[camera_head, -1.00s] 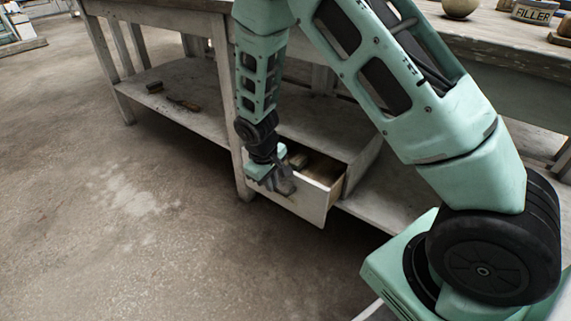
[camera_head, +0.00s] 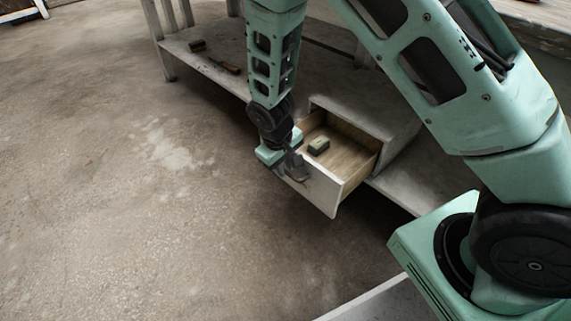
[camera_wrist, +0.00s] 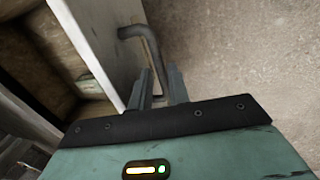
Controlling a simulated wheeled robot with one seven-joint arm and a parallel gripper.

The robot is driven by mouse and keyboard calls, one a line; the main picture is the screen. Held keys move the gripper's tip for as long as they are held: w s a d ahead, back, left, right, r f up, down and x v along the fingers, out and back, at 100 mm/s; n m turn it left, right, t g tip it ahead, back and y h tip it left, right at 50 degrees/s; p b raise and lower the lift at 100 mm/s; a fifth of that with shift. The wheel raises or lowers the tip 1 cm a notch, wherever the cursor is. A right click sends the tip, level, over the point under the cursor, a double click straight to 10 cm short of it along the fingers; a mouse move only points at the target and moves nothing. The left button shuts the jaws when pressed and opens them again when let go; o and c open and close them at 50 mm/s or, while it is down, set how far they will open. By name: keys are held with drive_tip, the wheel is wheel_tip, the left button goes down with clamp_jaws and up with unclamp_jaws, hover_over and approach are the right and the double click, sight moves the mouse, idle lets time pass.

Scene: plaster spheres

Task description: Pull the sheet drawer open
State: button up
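The handle is mostly hidden in the head view.
The drawer housing (camera_head: 388,110) sits on the low bench shelf (camera_head: 215,50). A dark block (camera_head: 197,46) and a brush-like tool (camera_head: 224,66) lie on that shelf. The concrete floor (camera_head: 130,220) left of and before the drawer is clear.

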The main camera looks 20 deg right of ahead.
drive_tip(key=shift+o, duration=1)
wheel_tip(320, 180, up, 17)
drive_tip(key=s+a+p, duration=0.1)
drive_tip(key=a+p, duration=0.2)
drive_tip(key=p, duration=0.3)
drive_tip(key=s+a+r+n+y+p, duration=0.1)
drive_tip(key=s+r, duration=0.3)
drive_tip(key=s, duration=0.4)
drive_tip(key=s+a+r+n+y, duration=0.1)
drive_tip(key=s+a+r+n, duration=0.1)
drive_tip(key=s+r, duration=0.45)
drive_tip(key=s+a+r+n+p, duration=0.1)
drive_tip(key=s+r, duration=0.2)
drive_tip(key=s, duration=0.6)
wheel_tip(320, 180, up, 28)
drive_tip(key=p, duration=2.7)
drive_tip(key=shift+a+g+p, duration=0.2)
drive_tip(key=shift+g+p, duration=0.1)
